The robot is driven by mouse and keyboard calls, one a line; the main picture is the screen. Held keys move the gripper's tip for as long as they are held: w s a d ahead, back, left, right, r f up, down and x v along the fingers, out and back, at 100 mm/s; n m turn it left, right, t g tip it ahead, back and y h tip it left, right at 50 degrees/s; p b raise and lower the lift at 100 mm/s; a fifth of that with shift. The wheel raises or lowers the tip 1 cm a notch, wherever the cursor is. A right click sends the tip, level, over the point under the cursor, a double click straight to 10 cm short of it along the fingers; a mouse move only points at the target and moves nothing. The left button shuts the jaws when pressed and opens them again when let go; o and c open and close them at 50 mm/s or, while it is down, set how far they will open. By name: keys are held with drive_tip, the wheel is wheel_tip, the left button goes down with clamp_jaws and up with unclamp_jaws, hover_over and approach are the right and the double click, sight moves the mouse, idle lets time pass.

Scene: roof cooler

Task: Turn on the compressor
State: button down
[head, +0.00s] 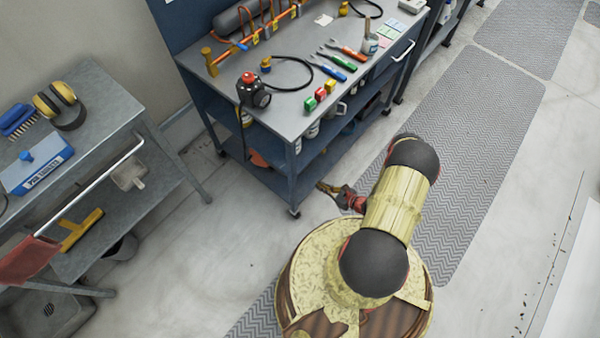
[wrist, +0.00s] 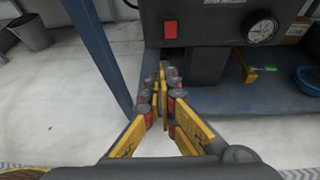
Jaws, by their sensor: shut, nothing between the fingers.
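A dark control box with a red switch (wrist: 170,31) and a round dial gauge (wrist: 261,27) shows at the top of the wrist view. It looks like the compressor's panel; its label is too small to read surely. My gripper (wrist: 166,72) is shut and empty, its fingertips just below the red switch in the picture; I cannot tell the gap in depth. In the head view my gripper (head: 328,188) is low, at the near right side of the blue workbench (head: 288,143). I cannot clearly pick out the switch there.
The bench top holds tools and a black device with a red top (head: 253,92). A blue bench leg (wrist: 98,50) stands left of my gripper. A grey side table (head: 105,115) is at left. A patterned mat (head: 455,150) lies on open floor at right.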

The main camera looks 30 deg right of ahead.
drive_tip(key=shift+w+d+r, duration=0.2)
drive_tip(key=shift+w+d, duration=0.15)
drive_tip(key=shift+d, duration=0.25)
drive_tip(key=r+b+x, duration=0.1)
drive_tip(key=b+x, duration=0.3)
drive_tip(key=x, duration=0.9)
drive_tip(key=shift+w, duration=0.7)
